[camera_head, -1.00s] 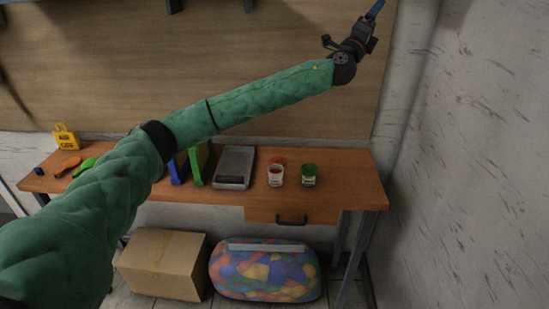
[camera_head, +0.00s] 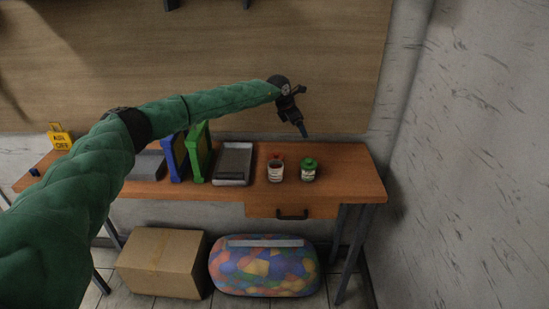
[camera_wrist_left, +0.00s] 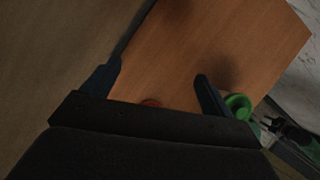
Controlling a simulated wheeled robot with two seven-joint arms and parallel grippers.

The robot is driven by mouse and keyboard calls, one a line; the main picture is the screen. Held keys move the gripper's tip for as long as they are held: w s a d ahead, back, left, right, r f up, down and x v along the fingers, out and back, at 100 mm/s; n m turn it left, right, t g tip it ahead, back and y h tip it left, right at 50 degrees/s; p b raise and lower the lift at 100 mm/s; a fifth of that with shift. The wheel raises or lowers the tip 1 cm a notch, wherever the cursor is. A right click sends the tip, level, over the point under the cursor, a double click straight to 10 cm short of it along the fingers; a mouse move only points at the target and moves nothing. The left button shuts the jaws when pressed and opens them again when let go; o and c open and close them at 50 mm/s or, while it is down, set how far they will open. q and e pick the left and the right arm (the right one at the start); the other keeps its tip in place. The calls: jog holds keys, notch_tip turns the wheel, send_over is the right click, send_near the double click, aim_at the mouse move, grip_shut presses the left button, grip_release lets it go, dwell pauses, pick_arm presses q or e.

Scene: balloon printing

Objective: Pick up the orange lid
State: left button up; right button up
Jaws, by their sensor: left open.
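The orange lid (camera_head: 277,155) lies on the wooden table just behind an open white jar (camera_head: 274,172). In the left wrist view a small piece of the orange lid (camera_wrist_left: 151,102) shows between the fingers, at the edge of the dark gripper body, which hides the rest. My left gripper (camera_head: 304,132) hangs above the table, pointing down, up and to the right of the lid. In the left wrist view its two fingers (camera_wrist_left: 156,74) are spread apart with nothing between the tips. My right gripper is not in view.
A jar with a green lid (camera_head: 308,170) stands right of the open jar; the green lid (camera_wrist_left: 238,105) shows beside a finger in the wrist view. A grey scale (camera_head: 233,163) and green and blue frames (camera_head: 198,150) stand left. The table's right end (camera_head: 350,175) is clear.

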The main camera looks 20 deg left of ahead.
aim_at(276, 154)
pick_arm(q)
jog(key=s+a+g+y, duration=0.1)
jog(key=a, duration=0.1)
jog(key=s+a+f+m+g+y, duration=0.1)
jog(key=s+a, duration=0.1)
jog(key=s+a+f+g+y, duration=0.1)
jog(key=s+a, duration=0.1)
jog(key=shift+s+y, duration=0.2)
jog(key=shift+y, duration=0.1)
jog(key=shift+s+a+m+g, duration=0.1)
jog(key=shift+s+m+g, duration=0.2)
jog(key=shift+g, duration=0.1)
jog(key=shift+s+f, duration=0.1)
jog(key=shift+f, duration=0.05)
notch_tip(276, 154, down, 2)
jog(key=shift+f+p, duration=0.1)
jog(key=shift+p, duration=0.4)
jog(key=shift+f, duration=0.2)
jog(key=f+p, duration=0.1)
jog(key=f, duration=0.1)
jog(key=f+p, duration=0.2)
jog(key=shift+w+a, duration=0.2)
jog(key=shift+f, duration=0.5)
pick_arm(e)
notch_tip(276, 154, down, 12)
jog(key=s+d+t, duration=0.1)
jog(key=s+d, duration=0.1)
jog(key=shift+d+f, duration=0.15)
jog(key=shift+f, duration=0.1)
